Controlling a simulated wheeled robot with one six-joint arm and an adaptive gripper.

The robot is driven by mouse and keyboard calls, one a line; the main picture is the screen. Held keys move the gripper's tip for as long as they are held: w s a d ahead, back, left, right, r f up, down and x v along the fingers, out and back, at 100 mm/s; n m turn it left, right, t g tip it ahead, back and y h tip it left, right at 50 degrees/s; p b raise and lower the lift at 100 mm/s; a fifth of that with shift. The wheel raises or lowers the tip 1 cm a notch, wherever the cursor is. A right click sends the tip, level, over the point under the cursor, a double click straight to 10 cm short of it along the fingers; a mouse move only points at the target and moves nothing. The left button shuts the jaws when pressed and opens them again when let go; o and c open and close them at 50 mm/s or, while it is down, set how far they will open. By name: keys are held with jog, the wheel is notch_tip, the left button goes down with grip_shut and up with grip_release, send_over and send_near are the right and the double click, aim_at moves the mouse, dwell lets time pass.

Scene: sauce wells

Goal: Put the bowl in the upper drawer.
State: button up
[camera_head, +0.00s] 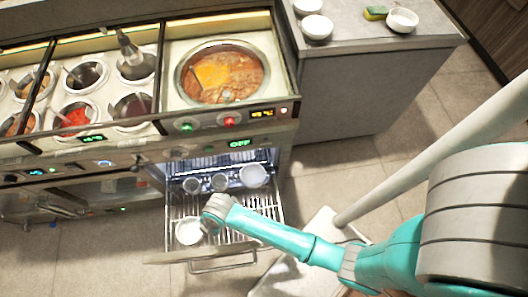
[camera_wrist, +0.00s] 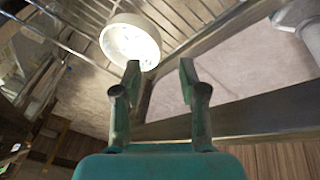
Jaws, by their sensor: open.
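A white bowl (camera_head: 188,231) sits on the front left of a pulled-out wire rack drawer (camera_head: 270,205) under the sauce counter. In the wrist view the bowl (camera_wrist: 128,38) is just beyond my gripper's left finger, on or just over the wires. My gripper (camera_wrist: 160,70) is open, with nothing between its fingers. In the head view my wrist hides most of the gripper, close to the right of the bowl. Whether this rack is the upper drawer I cannot tell for sure.
Several white vessels, one a bowl (camera_head: 253,175), stand at the back of the rack. A large soup well (camera_head: 222,72) and sauce wells are above. More bowls (camera_head: 317,27) and a sponge (camera_head: 375,13) lie on the grey counter (camera_head: 345,40). A drawer handle (camera_head: 222,263) juts out in front.

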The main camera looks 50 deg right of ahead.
jog(key=s+d+r+m+t, duration=0.65)
jog(key=s+d+m, duration=0.25)
jog(key=s+d, duration=0.35)
jog(key=s+d+r+m+t+h, duration=0.1)
jog(key=s+r+m+t, duration=0.1)
jog(key=r, duration=0.6)
jog(key=s+d+r+m+t+h, duration=0.1)
jog(key=s+r+m, duration=0.3)
jog(key=r, duration=0.5)
jog(key=s+d+r+m+t+h, duration=0.1)
jog(key=s+d+r+m+t, duration=0.2)
jog(key=r, duration=0.6)
jog(key=shift+s+d+r+m, duration=0.2)
jog(key=shift+s+m, duration=0.2)
jog(key=shift+s, duration=0.8)
